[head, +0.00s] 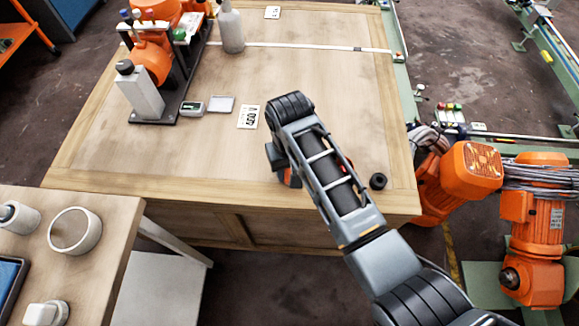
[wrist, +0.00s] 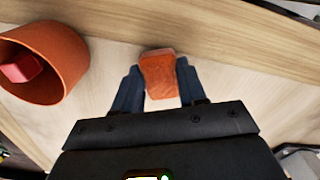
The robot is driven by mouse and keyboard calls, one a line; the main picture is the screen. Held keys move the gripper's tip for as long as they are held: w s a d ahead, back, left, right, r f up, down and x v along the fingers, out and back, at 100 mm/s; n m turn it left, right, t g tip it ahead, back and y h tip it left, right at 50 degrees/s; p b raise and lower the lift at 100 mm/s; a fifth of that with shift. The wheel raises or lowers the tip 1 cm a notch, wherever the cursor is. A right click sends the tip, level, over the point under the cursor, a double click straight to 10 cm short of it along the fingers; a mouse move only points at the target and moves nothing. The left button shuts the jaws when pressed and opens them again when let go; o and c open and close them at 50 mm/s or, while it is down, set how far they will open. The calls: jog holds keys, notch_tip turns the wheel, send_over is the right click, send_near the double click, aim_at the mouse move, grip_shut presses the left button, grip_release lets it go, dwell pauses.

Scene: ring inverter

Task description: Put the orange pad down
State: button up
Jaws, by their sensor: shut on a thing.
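The orange pad (wrist: 159,78) is in the wrist view, upright between the two dark fingers of my gripper (wrist: 158,70), which is shut on it. It is over the pale wooden table top (wrist: 115,55); whether its lower edge touches the wood I cannot tell. In the head view my forearm crosses the front of the table (head: 320,80) and hides most of my gripper. A little orange shows below the arm there, too small to name surely.
An orange cup (wrist: 68,60) with a red block (wrist: 22,68) in it stands left of the pad in the wrist view. A black ring-like part (head: 378,181) lies near the table's right front corner.

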aim_at(289, 171)
jog(key=shift+f, duration=0.15)
jog(key=o, duration=1.2)
notch_tip(289, 171, up, 12)
jog(key=shift+r, duration=0.2)
